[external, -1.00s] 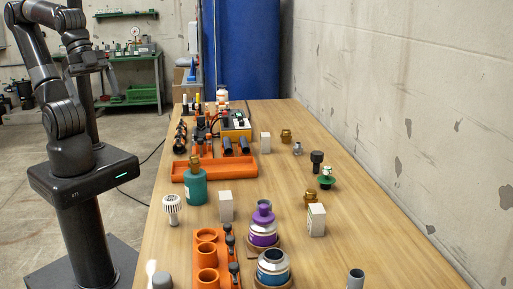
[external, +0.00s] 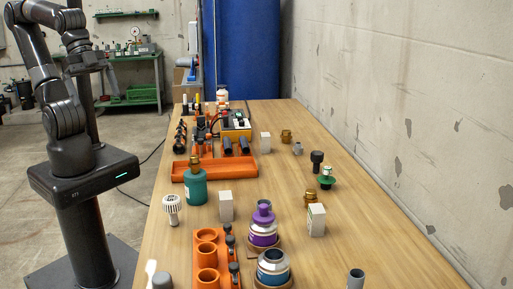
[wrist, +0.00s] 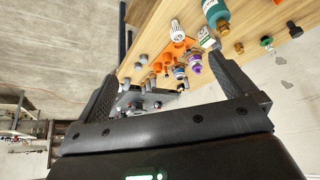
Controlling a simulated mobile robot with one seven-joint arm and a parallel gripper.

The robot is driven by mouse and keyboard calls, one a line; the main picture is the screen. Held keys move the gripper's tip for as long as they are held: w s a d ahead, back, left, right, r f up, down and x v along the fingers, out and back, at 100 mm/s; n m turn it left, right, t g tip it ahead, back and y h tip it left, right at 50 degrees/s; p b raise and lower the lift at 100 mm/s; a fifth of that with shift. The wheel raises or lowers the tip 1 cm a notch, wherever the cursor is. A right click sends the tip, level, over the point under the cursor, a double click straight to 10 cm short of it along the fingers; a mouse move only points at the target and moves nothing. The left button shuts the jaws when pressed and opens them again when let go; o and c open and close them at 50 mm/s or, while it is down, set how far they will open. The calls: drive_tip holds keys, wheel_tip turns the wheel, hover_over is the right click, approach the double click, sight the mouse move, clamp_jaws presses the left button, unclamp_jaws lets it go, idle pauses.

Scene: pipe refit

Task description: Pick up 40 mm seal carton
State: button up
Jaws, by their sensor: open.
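White box-shaped cartons stand upright on the wooden workbench (external: 270,185). One carton (external: 226,206) is left of the purple-labelled bottle, one carton (external: 317,220) is to its right, and a smaller one (external: 265,143) is farther back. Their print is too small to read, so I cannot tell which is the 40 mm seal carton. My gripper (wrist: 168,75) is open and empty, off the bench's left side, well apart from the cartons.
A teal bottle (external: 195,188), a purple-labelled bottle (external: 263,228), a blue-labelled jar (external: 273,268) and an orange holder (external: 207,236) stand close to the cartons. An orange tray (external: 215,171) lies farther back. Brass fittings (external: 311,197) stand beside the right carton. A wall runs along the right.

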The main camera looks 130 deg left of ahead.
drive_tip(key=c, duration=0.6)
drive_tip(key=shift+c, duration=0.2)
drive_tip(key=n+g+y, duration=0.2)
drive_tip(key=n+y, duration=0.1)
drive_tip(key=n, duration=0.6)
hover_over(224, 195)
drive_tip(key=s+d, duration=0.2)
drive_tip(key=d, duration=0.1)
wheel_tip(224, 195, down, 19)
drive_tip(key=shift+g, duration=0.3)
drive_tip(key=x, duration=0.6)
drive_tip(key=shift+w+a+f, duration=0.1)
drive_tip(key=shift+w+a, duration=0.05)
drive_tip(key=shift+a, duration=0.25)
drive_tip(key=shift+s+x, duration=0.15)
drive_tip(key=shift+x, duration=1.15)
drive_tip(key=shift+s+x, duration=0.15)
drive_tip(key=shift+x, duration=1.15)
